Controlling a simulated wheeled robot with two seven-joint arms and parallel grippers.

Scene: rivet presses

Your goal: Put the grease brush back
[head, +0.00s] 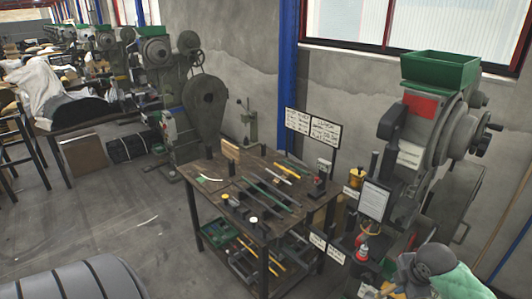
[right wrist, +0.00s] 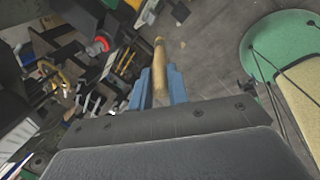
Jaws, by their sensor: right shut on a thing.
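In the right wrist view, my right gripper (right wrist: 158,82) has its two blue fingers shut on a wooden handle, which I take for the grease brush (right wrist: 160,60). The handle points away from the palm; I cannot make out bristles. In the head view, my right gripper (head: 372,288) is low at the bottom right, in front of the near press and right of the workbench (head: 225,207). The brush is too small to tell there. My left gripper is in neither view.
A large rivet press (head: 410,155) with a green hopper (head: 440,69) stands at the right. The bench holds several rods and tools, with a lower shelf below. Grey floor (head: 130,215) is open left of the bench.

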